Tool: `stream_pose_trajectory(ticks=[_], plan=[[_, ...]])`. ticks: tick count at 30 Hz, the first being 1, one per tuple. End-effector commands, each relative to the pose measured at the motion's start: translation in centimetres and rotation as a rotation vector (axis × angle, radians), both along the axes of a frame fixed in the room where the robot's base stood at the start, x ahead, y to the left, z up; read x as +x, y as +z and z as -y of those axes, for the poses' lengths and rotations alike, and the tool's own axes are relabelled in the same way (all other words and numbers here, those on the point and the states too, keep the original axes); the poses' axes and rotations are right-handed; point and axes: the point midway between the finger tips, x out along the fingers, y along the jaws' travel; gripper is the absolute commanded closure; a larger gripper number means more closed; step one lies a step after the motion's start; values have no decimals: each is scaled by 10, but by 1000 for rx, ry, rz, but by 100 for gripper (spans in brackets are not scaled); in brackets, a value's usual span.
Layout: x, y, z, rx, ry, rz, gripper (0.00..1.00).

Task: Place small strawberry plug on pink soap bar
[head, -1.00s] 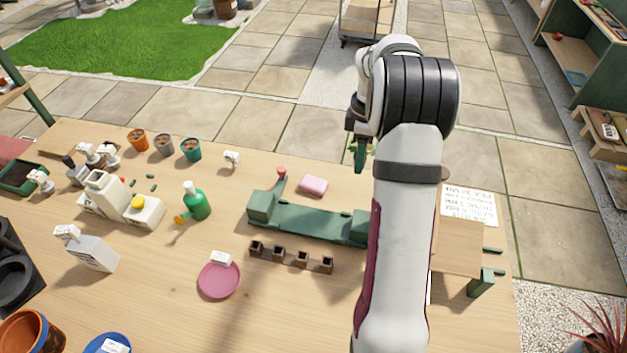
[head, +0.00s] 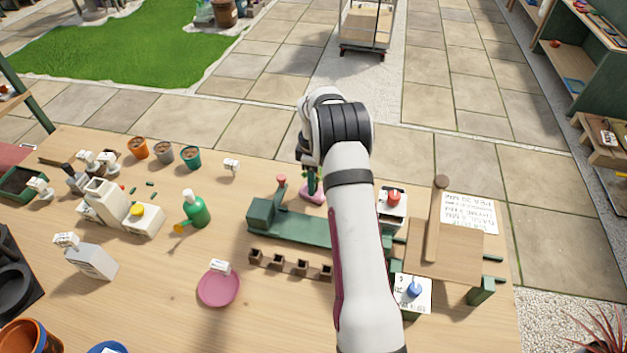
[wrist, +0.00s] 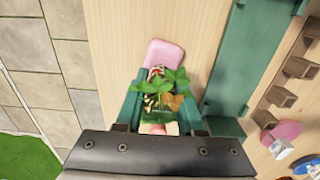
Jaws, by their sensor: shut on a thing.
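The pink soap bar (head: 311,196) lies on the wooden table behind the green bench fixture, partly hidden by my gripper. In the wrist view the soap bar (wrist: 165,53) shows just beyond the fingertips. My gripper (wrist: 160,104) is shut on the small strawberry plug (wrist: 170,88), which has green leaves, a brownish leaf and a bit of red. In the head view my gripper (head: 309,180) is over or right at the soap. I cannot tell whether the plug touches the soap. The plug's lower part is hidden by leaves and fingers.
The green fixture (head: 300,227) with a red knob stands just in front of the soap. Several small brown pots (head: 278,261) line its front. A white block with a red knob (head: 393,201) and a wooden stand (head: 450,247) are to the right.

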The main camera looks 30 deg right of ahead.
Motion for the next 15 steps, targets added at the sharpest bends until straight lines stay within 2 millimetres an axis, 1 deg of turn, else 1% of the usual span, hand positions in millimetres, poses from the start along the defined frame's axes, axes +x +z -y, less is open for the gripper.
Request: stream_pose_trajectory(ticks=[1, 2, 6, 7, 15], plan=[[0, -2, 0, 0, 0, 0, 100], [0, -2, 0, 0, 0, 0, 61], [0, -2, 0, 0, 0, 0, 36], [0, -2, 0, 0, 0, 0, 33], [0, 0, 0, 0, 0, 0, 33]])
